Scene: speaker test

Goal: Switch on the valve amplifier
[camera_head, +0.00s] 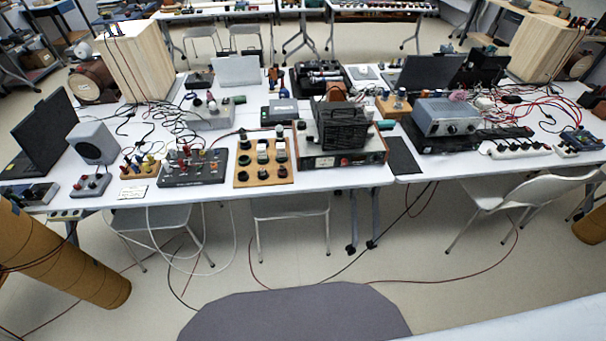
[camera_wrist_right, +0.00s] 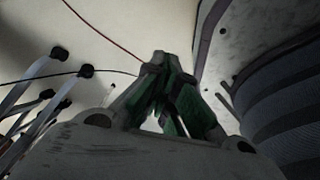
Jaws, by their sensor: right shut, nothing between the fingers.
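What looks like the valve amplifier (camera_head: 345,158) stands near the front edge of the white table in the head view. My right gripper (camera_wrist_right: 168,68) shows in the right wrist view, shut and empty, above the floor and away from the table top. My left gripper is in neither view.
Left of the amplifier are a wooden board with knobs (camera_head: 263,177) and a dark switch box (camera_head: 193,168). A dark flat pad (camera_head: 404,156) lies to its right. A grey device (camera_head: 446,117) stands farther right. Chairs (camera_head: 527,198) and loose floor cables are in front.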

